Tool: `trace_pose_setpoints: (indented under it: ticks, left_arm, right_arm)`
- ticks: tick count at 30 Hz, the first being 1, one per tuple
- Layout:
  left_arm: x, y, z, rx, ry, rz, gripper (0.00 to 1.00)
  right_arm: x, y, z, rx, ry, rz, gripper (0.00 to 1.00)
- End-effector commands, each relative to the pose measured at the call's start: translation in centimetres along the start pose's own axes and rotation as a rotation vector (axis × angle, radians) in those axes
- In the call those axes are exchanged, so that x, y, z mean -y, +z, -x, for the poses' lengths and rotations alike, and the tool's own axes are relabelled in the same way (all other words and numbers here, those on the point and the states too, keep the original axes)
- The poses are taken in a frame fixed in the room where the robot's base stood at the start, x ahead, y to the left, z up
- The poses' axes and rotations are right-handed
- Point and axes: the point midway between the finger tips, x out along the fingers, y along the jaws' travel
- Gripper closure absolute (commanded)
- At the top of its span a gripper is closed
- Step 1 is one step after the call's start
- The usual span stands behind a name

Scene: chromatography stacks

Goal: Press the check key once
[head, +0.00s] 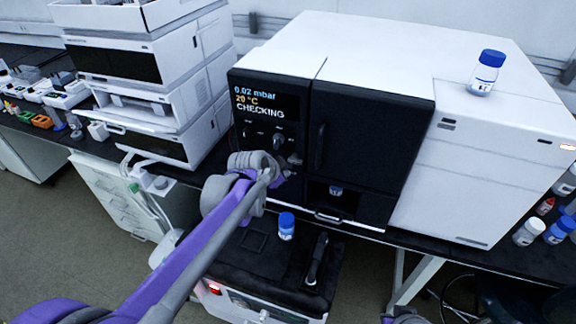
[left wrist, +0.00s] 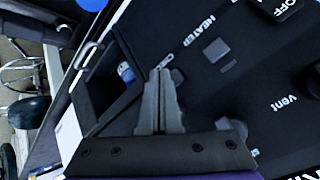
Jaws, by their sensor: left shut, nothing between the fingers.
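The instrument (head: 365,130) is a large white and black box. Its display (head: 262,103) reads 0.02 mbar, 20 °C and CHECKING. My left gripper (head: 293,160) is at the lower part of the black panel under the display. In the left wrist view its fingers (left wrist: 163,72) are shut together and empty, with the tips beside a partly covered label starting "CHE" (left wrist: 177,76). The check key itself is hidden behind the fingers. Whether the tips touch the panel cannot be told.
A blue-capped vial (head: 336,190) sits in the open recess. A bottle (head: 485,75) stands on the instrument. White stacked modules (head: 150,70) stand left.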

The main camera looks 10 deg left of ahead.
Motion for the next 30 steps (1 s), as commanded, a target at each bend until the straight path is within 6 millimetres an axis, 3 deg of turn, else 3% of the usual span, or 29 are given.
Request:
trace_pose_setpoints:
  ticks: [17, 30]
  left_arm:
    - [-2.3, 2.3, 3.3, 0.0, 0.0, 0.001, 1.0]
    - [-2.5, 2.5, 3.5, 0.0, 0.0, 0.0, 1.0]
  right_arm:
    - [0.0, -0.2, 0.3, -0.002, 0.0, 0.0, 1.0]
    - [0.0, -0.3, 0.3, -0.002, 0.0, 0.0, 1.0]
